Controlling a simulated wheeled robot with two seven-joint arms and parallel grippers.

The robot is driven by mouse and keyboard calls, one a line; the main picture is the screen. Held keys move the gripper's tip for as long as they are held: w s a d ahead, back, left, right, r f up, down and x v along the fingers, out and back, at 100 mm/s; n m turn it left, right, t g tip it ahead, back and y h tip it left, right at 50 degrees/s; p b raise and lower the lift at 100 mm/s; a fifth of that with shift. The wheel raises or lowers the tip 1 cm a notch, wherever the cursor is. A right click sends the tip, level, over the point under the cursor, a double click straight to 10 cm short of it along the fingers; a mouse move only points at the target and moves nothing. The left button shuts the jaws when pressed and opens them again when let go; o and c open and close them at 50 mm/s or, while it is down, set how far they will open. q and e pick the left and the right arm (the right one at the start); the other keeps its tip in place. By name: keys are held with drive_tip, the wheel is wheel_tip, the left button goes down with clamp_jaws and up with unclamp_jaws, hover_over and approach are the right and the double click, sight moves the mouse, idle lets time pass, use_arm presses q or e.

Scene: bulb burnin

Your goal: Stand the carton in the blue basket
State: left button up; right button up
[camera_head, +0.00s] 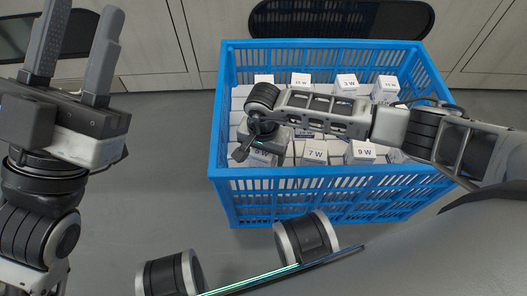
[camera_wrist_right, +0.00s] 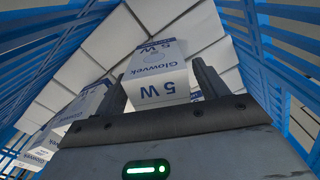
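The blue basket (camera_head: 330,180) stands on the floor and holds several white cartons with wattage labels on top. My right gripper (camera_head: 262,137) reaches down inside its left part. In the right wrist view, a white and blue carton marked 5 W (camera_wrist_right: 158,70) stands between the two fingers of the right gripper (camera_wrist_right: 163,88). A narrow gap seems to show beside the right finger, so it looks open around the carton. The carton's foot is hidden. My left gripper (camera_head: 68,55) is open and empty, pointing up, left of the basket.
Other cartons stand in the basket, among them a 7 W carton (camera_head: 314,154), a 9 W carton (camera_head: 360,152) and a 3 W carton (camera_head: 346,84). Slatted basket walls (camera_wrist_right: 262,50) rise close to my right gripper. Cabinet fronts (camera_head: 150,45) line the back. Grey floor left of the basket is clear.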

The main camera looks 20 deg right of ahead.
drive_tip(key=shift+r, duration=0.35)
wheel_tip(320, 180, up, 5)
drive_tip(key=p, duration=0.3)
wheel_tip(320, 180, up, 6)
drive_tip(key=shift+f+p, duration=0.15)
drive_tip(key=shift+p, duration=1)
use_arm(q)
wheel_tip(320, 180, down, 9)
drive_tip(key=n+g+y, duration=0.3)
drive_tip(key=n+y, duration=0.4)
drive_tip(key=n, duration=0.3)
drive_tip(key=shift+w+d+f, duration=0.2)
drive_tip(key=shift+w, duration=0.05)
use_arm(e)
drive_tip(key=shift+r, duration=0.45)
